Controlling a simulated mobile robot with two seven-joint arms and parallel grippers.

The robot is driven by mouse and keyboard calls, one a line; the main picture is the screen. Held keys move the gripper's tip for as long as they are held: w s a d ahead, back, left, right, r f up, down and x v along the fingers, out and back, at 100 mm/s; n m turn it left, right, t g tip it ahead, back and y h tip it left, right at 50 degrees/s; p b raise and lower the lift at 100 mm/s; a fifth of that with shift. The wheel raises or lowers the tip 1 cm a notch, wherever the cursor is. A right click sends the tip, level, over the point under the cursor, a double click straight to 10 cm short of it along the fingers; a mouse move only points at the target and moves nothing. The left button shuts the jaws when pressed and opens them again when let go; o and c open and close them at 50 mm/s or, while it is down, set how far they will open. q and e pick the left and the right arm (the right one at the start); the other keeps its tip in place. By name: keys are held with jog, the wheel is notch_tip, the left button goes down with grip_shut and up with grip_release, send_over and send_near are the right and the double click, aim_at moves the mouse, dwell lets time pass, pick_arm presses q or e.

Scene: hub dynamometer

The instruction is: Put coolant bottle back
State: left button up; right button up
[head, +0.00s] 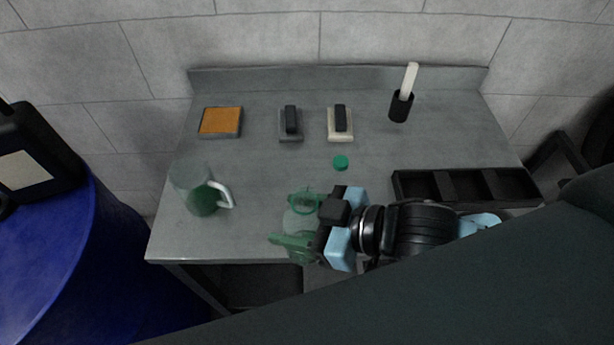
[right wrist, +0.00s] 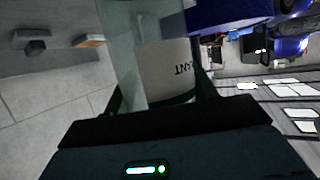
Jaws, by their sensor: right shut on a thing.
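My right gripper (head: 297,221) is shut on the coolant bottle (head: 300,222), a pale translucent bottle with green showing, near the table's front edge. In the right wrist view the bottle (right wrist: 165,75) fills the space between the two fingers. Its white label shows part of a word, upside down. The gripper and arm hide part of the bottle in the head view, and I cannot tell whether its base touches the table. A green cap (head: 340,162) lies on the table behind the gripper. My left gripper is not in view.
The grey table (head: 265,165) carries a clear jug (head: 200,190) with green liquid at left, an orange-topped block (head: 220,121), two dark-handled brushes or blocks (head: 290,123), a black holder (head: 401,106) and a black compartment tray (head: 465,187). A blue drum (head: 75,250) stands left.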

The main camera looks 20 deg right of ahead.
jog(key=w+d+f, duration=0.1)
jog(key=w+d, duration=0.4)
jog(key=w, duration=0.6)
jog(key=shift+w+d+f+b, duration=0.15)
jog(key=shift+w+f+b, duration=0.05)
jog(key=shift+b, duration=0.1)
jog(key=shift+w, duration=0.1)
jog(key=shift+w+d+f, duration=0.1)
jog(key=shift+w+f, duration=0.05)
jog(key=shift+f, duration=0.75)
jog(key=shift+w+d+f, duration=0.1)
jog(key=shift+w+f, duration=0.05)
jog(key=shift+f, duration=0.7)
jog(key=shift+f, duration=0.1)
jog(key=o, duration=1.1)
jog(key=shift+f, duration=0.1)
jog(key=shift+c, duration=0.2)
